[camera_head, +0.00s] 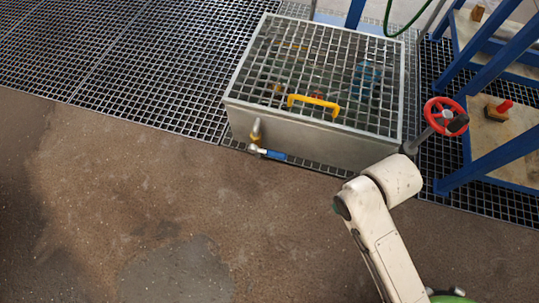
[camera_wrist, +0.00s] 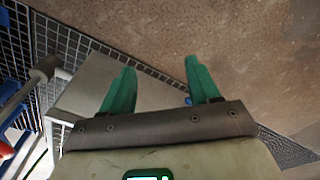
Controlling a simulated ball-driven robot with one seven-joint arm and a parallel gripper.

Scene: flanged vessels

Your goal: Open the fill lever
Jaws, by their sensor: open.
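A small valve with a blue lever (camera_head: 272,154) sits low on the front of a grey metal box; it looks like the fill lever. The lever lies about level and points right, along the box's front. A brass and metal pipe fitting (camera_head: 256,132) stands just above its left end. My gripper (camera_wrist: 160,66) shows in the wrist view with its two green fingers wide apart and nothing between them. My gripper is not visible in the head view, where only my pale arm shows, right of the lever.
The metal box (camera_head: 310,138) has a grating lid with a yellow handle (camera_head: 314,102). A red handwheel (camera_head: 445,116) stands to its right, before a blue-framed rack (camera_head: 490,75). Floor grating (camera_head: 120,60) lies behind and left. The brown floor (camera_head: 150,200) in front is clear.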

